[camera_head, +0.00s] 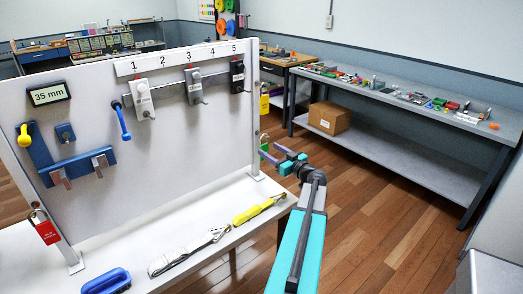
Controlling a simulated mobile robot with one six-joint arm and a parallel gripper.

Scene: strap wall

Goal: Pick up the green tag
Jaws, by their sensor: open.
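The green tag (264,147) hangs at the right edge of the white upright board. It is small in view, and my gripper partly covers it. My gripper (268,149) is open beside the tag at the board's right edge, with its two purple fingers pointing left toward the tag. The view does not show clearly whether the tag is between the fingers or whether they touch it.
A yellow tag (264,105) hangs above the green one; a red tag (46,231) hangs at the board's left edge. The floor to the right is open.

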